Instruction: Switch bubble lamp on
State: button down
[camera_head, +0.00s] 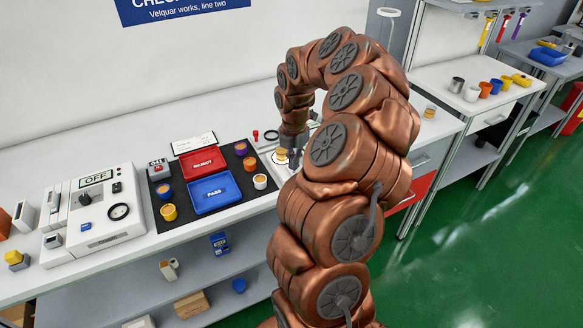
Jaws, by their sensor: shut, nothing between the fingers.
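I cannot tell for certain whether this box is the bubble lamp. My gripper (294,158) points down at the right part of the bench, well to the right of the box. It is shut and appears empty. It is close to a small tan round item (281,154) on a pale plate; whether they touch is unclear. My arm hides the bench behind it.
A black mat (224,214) holds a red REJECT tray (202,162), a blue PASS tray (214,193) and several small cups. A red-topped knob (255,135) stands near my gripper. Green floor lies clear at right.

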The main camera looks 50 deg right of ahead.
aim_at(294, 172)
jog(key=shift+r+p, duration=1)
jog(key=shift+r, duration=1.65)
